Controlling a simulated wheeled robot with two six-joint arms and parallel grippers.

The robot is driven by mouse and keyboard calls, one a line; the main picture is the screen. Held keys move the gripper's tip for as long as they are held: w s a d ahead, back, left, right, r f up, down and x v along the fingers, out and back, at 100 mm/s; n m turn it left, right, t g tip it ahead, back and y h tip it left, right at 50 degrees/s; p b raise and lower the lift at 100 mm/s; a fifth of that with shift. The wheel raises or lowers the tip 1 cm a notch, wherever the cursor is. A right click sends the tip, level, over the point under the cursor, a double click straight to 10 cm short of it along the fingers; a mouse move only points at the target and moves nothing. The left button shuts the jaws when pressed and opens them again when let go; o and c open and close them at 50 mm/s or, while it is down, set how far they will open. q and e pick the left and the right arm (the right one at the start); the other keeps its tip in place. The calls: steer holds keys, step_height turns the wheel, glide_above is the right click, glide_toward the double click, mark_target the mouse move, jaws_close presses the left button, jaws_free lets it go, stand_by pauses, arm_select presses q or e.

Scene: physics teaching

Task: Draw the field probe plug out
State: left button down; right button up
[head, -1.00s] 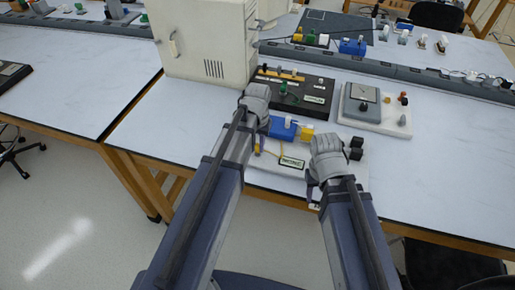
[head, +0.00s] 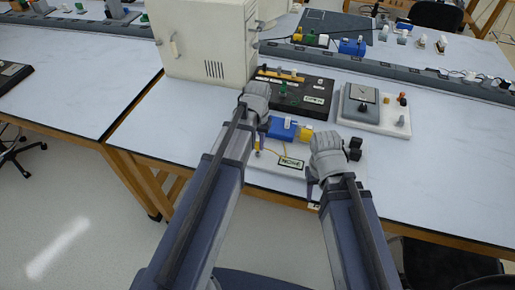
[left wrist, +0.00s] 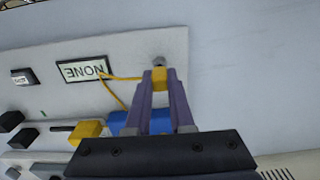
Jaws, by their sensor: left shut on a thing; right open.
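The yellow probe plug (left wrist: 159,79) is between the purple fingers of my left gripper (left wrist: 160,86), which is shut on it. A thin yellow cable (left wrist: 122,77) runs from it across the white board (left wrist: 113,46). A grey round socket (left wrist: 159,62) shows just past the plug; I cannot tell how wide the gap is. A display (left wrist: 85,70) on the board reads NONE, also visible in the head view (head: 291,163). My right gripper (head: 312,190) is open and empty at the board's front right.
A blue block (head: 282,128) and a yellow block (head: 306,134) sit on the board. Black knobs (head: 355,148) are at its right. Behind stand a black board (head: 320,88), a grey meter (head: 364,100) and a large cream cabinet (head: 211,45).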

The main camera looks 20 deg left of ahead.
mark_target(258, 142)
arm_select(q)
steer(key=shift+r+p, duration=1.65)
steer(key=shift+r, duration=0.2)
